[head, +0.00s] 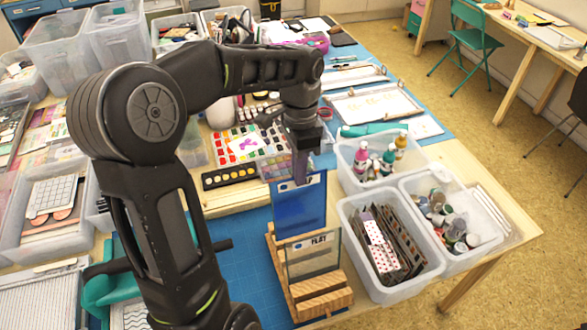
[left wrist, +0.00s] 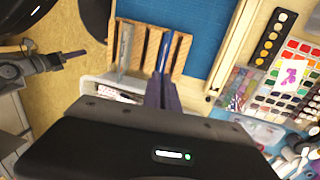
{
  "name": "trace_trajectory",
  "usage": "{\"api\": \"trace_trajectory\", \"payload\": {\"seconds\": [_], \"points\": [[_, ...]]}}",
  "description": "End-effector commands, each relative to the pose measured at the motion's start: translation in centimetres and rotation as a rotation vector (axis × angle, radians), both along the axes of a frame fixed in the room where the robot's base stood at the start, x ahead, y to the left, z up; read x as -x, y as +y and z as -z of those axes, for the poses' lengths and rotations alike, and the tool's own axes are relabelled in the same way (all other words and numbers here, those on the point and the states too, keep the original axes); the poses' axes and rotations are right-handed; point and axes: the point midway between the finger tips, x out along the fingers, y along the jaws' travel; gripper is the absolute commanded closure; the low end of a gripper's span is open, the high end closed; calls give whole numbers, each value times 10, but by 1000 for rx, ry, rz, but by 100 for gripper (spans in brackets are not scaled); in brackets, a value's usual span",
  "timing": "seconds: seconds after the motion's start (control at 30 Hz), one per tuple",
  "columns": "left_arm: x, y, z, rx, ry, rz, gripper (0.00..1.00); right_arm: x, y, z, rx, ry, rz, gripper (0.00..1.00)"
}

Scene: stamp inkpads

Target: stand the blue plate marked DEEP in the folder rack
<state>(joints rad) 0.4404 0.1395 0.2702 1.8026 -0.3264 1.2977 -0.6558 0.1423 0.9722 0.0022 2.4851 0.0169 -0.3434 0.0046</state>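My left gripper (head: 301,168) is shut on the top edge of the blue plate (head: 300,212), whose label is too covered to read. The plate hangs upright at the wooden folder rack (head: 322,298), behind a clear plate (head: 312,258) that stands in the rack with a white label. In the left wrist view the fingers (left wrist: 164,92) point at the blue plate (left wrist: 164,52), seen edge-on, in line with a gap of the rack (left wrist: 182,52). The clear plate (left wrist: 126,45) is to its left. The blue plate's lower edge is hidden, so I cannot tell whether it rests. A dark arm end, apparently my right gripper (left wrist: 70,57), shows at left.
A clear bin of patterned strips (head: 385,255) stands close to the right of the rack. Bins of bottles (head: 375,160) and jars (head: 445,215) are beyond it. Paint pans (head: 240,148) lie behind the rack. The blue mat (head: 245,265) to its left is mostly bare.

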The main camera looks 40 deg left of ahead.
Motion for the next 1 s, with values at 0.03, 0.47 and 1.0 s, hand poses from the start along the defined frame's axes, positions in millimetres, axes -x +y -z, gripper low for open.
{"api": "trace_trajectory", "payload": {"seconds": [0.03,0.47,1.0], "points": [[1,-1,10,0,0,1,100,0,1,8,-2,-2,-1,53],[5,-6,56,0,0,1,100,-3,4,38,-10,-16,-3,53],[7,-9,80,0,0,1,100,-5,5,51,-16,-23,-5,53]]}}
